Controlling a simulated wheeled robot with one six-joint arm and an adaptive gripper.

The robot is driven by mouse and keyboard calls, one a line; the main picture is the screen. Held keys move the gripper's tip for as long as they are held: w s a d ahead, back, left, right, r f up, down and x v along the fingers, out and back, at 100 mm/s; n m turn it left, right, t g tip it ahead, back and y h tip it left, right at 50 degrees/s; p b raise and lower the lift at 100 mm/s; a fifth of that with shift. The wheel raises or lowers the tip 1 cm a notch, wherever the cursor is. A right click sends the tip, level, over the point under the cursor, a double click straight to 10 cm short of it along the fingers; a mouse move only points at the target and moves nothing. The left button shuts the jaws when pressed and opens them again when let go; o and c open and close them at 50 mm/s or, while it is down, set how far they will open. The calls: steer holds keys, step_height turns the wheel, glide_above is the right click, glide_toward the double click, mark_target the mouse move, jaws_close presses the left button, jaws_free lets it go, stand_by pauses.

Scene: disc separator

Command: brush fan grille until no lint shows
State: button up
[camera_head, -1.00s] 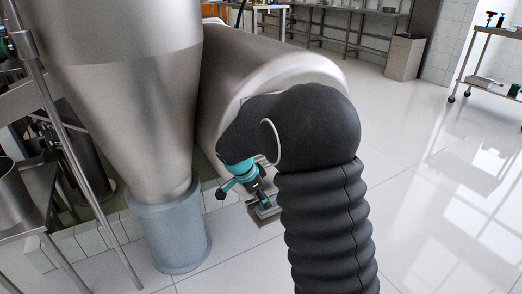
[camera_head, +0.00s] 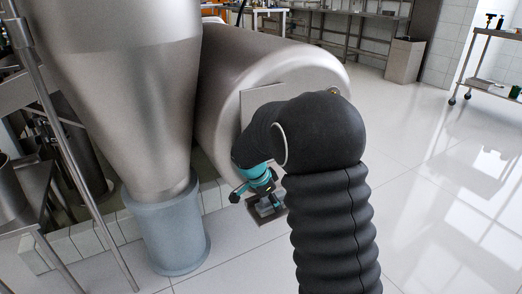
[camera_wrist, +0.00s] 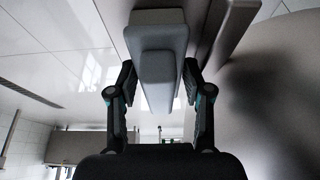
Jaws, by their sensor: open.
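My gripper (camera_head: 266,200) hangs low in front of the big steel cylinder. In the wrist view its two dark fingers (camera_wrist: 158,84) stand apart, one on each side of a grey blocky object (camera_wrist: 158,62). This may be the brush or its handle, but I see no bristles. I cannot tell whether the fingers touch it. In the head view a small grey plate-like piece (camera_head: 268,217) shows just below the fingers. A flat square panel (camera_head: 258,97) on the cylinder's end is partly hidden by my arm. I cannot make out a fan grille or lint on it.
The large steel cylinder (camera_head: 225,75) lies behind my gripper. A steel cone (camera_head: 130,110) on a grey round base (camera_head: 170,235) stands close on the left, beside frames and pipes. Open tiled floor (camera_head: 440,200) is on the right, with a wheeled cart (camera_head: 485,85) further back.

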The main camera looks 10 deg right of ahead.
jaws_close()
steer(key=shift+r, duration=0.1)
